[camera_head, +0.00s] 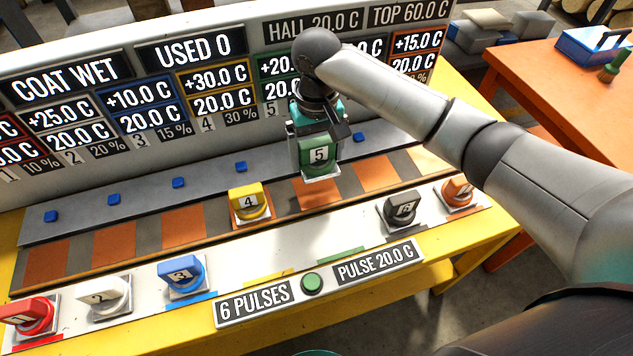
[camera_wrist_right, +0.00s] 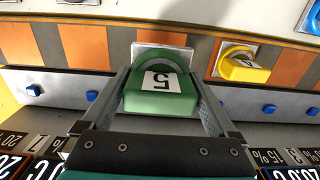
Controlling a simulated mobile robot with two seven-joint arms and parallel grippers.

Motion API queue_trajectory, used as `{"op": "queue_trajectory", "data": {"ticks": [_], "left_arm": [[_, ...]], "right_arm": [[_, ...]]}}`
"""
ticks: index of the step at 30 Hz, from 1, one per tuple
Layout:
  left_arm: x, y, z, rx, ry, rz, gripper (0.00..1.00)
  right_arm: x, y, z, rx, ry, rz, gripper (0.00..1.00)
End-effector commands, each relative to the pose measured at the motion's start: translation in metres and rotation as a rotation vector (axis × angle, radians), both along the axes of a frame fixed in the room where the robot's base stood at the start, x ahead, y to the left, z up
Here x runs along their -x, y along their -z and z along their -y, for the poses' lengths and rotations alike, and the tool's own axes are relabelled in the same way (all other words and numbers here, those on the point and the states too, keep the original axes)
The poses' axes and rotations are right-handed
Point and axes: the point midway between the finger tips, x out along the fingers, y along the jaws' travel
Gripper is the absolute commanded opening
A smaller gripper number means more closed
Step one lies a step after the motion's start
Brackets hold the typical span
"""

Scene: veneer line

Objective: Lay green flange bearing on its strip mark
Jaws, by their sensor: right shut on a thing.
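The green flange bearing (camera_head: 318,153), marked 5, is held in my right gripper (camera_head: 319,166), above the dark strip with orange patches (camera_head: 110,245). In the right wrist view the bearing (camera_wrist_right: 160,98) sits between the two fingers, its pale square flange towards the strip. An orange patch (camera_head: 318,194) lies just below it in the head view; I cannot tell the exact gap. The yellow bearing (camera_head: 249,203), marked 4, stands on the strip to the left. A green mark (camera_head: 341,255) on the white front ledge is bare. My left gripper is not in view.
Red (camera_head: 28,314), white (camera_head: 105,297), blue (camera_head: 182,275), dark grey (camera_head: 400,212) and orange (camera_head: 459,191) bearings stand on the front ledge. A green button (camera_head: 312,283) is at the front. A display panel (camera_head: 140,85) rises behind the strip.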

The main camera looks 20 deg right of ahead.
Motion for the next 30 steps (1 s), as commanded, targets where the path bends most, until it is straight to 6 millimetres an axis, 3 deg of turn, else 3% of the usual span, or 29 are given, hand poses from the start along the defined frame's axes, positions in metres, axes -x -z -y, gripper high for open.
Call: {"op": "queue_trajectory", "data": {"ticks": [3,13,19,30], "left_arm": [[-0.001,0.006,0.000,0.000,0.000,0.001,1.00],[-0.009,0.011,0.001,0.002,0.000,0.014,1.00],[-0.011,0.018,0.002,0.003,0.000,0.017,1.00],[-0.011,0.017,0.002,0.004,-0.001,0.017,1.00]], "right_arm": [[0.000,0.027,0.000,0.000,0.000,0.000,0.05],[0.000,0.054,0.000,0.000,0.000,0.001,0.05],[0.000,0.084,0.000,0.000,0.000,0.000,0.05],[-0.001,0.088,0.000,-0.001,-0.001,0.003,0.05]]}}
